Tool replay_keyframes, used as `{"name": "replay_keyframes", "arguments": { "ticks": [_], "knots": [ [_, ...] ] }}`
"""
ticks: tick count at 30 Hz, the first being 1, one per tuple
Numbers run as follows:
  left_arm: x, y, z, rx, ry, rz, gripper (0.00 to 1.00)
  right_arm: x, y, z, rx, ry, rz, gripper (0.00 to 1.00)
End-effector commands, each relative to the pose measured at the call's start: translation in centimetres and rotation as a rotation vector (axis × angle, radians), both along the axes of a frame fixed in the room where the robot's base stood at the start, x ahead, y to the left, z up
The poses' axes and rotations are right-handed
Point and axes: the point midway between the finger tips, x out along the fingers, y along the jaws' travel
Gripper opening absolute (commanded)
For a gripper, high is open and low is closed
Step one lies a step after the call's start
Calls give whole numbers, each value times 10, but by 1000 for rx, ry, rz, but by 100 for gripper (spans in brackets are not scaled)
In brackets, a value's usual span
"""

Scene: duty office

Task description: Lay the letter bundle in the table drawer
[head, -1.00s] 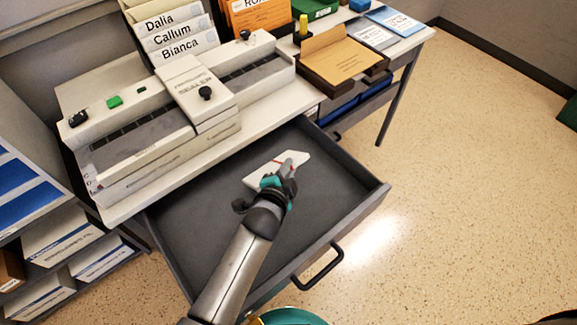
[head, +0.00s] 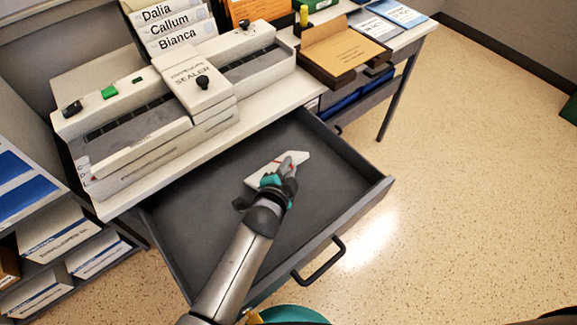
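The table drawer (head: 330,210) is pulled out and its grey floor is bare apart from the bundle. The letter bundle (head: 264,166), white with a red band, is at my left gripper (head: 287,165), over the middle of the drawer. The gripper's fingers overlap the bundle's right part. Whether they are closed on it, and whether the bundle touches the drawer floor, I cannot tell. My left arm reaches in over the drawer's front left. My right gripper is not in view.
A sealer machine (head: 190,82) stands on the table (head: 150,190) behind the drawer. An orange envelope in a brown tray (head: 318,72) is to its right. The drawer handle (head: 322,262) sticks out in front. A shelf with boxes (head: 50,230) stands at left.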

Motion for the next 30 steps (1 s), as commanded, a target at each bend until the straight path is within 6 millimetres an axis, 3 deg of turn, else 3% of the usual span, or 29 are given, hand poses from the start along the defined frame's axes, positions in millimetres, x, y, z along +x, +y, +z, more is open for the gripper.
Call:
{"name": "replay_keyframes", "arguments": {
  "ticks": [1,7,17,23,30],
  "knots": [
    [0,0,0,-1,-1,0,29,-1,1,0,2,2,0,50],
    [0,0,0,0,0,0,50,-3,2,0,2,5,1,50],
    [-4,1,2,1,1,0,50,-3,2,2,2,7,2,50],
    [-26,9,15,1,2,-1,50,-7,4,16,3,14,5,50],
    [-68,23,37,1,3,-1,50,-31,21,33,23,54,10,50]
  ]
}}
